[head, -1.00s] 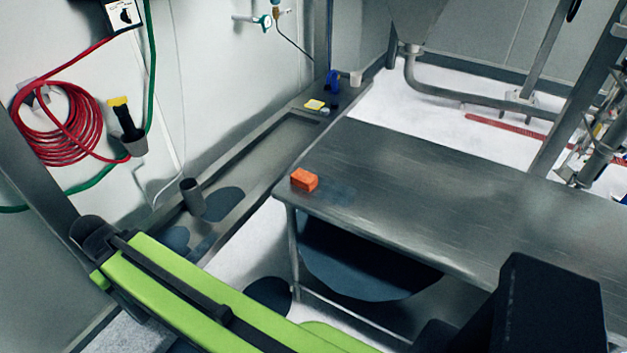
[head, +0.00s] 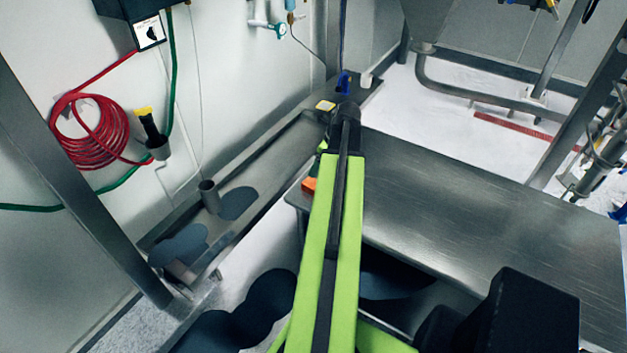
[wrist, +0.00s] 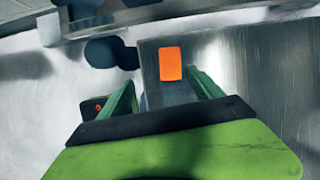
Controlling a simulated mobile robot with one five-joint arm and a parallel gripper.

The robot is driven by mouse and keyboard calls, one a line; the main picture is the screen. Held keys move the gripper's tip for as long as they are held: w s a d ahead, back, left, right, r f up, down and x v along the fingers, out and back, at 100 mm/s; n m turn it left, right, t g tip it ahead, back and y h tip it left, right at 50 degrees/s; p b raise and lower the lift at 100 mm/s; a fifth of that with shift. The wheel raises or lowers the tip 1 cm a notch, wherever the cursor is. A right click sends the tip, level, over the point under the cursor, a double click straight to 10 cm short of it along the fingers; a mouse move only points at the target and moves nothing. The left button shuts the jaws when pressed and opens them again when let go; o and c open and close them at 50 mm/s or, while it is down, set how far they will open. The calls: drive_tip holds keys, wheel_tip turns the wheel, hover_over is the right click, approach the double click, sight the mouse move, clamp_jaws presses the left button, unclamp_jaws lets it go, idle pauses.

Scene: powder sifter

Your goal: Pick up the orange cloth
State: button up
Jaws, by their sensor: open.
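The orange cloth (wrist: 171,64) is a small block-like orange piece on the steel table near its left corner. In the head view only a sliver of the cloth (head: 309,185) shows at the left edge of my green arm, which hides the rest. My gripper (wrist: 160,85) is open in the wrist view, its two green fingers apart. The cloth shows ahead of the fingers, between their tips and a little to the right of centre. Nothing is between the fingers. In the head view the fingers are mostly hidden by my arm.
The steel table (head: 450,215) is mostly bare to the right. A steel ledge (head: 270,150) runs along the wall at left, with a dark cup (head: 209,196) on it. A yellow item (head: 325,105) and a blue item (head: 344,82) are at its far end. A red hose coil (head: 90,132) hangs on the wall.

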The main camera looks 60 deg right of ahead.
drive_tip(key=s+d+m, duration=0.2)
drive_tip(key=s, duration=0.1)
drive_tip(key=b, duration=1.1)
approach(314, 184)
drive_tip(key=x, duration=0.5)
drive_tip(key=shift+d+f, duration=0.15)
drive_tip(key=shift+f, duration=0.05)
drive_tip(key=shift+f+b, duration=0.1)
drive_tip(key=shift+b, duration=0.2)
drive_tip(key=shift+w, duration=0.1)
drive_tip(key=b+x, duration=0.5)
drive_tip(key=shift+f, duration=0.15)
drive_tip(key=shift+r, duration=0.2)
drive_tip(key=shift+c, duration=0.2)
drive_tip(key=c, duration=1.4)
drive_tip(key=shift+r+p, duration=0.1)
drive_tip(key=shift+p, duration=0.25)
